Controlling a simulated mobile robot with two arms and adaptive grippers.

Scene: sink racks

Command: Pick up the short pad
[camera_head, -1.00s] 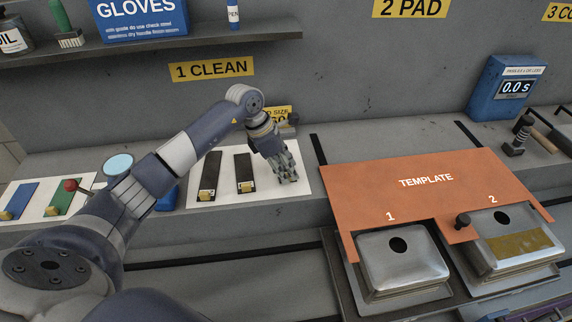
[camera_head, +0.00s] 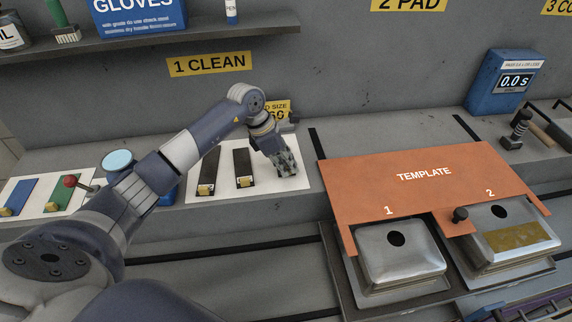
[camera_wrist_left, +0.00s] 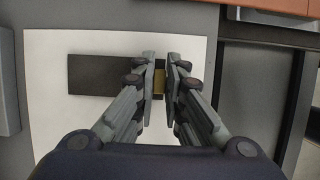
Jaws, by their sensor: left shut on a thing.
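The short pad is a dark strip with a yellow tab at one end. In the left wrist view the pad (camera_wrist_left: 100,75) lies across the white sheet (camera_wrist_left: 50,130), its tabbed end at the fingers. My left gripper (camera_head: 286,168) points down at the right end of the sheet in the head view and mostly hides this pad there. In the left wrist view the gripper (camera_wrist_left: 160,80) is shut on the pad close to its yellow tab. The pad appears to be still at the sheet's surface. My right gripper is not in view.
A long dark pad (camera_head: 209,168) and a medium one (camera_head: 242,164) lie left of the gripper on the sheet. The orange template (camera_head: 400,178) with metal sinks (camera_head: 400,252) is on the right. A shelf (camera_head: 150,48) hangs above at the left.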

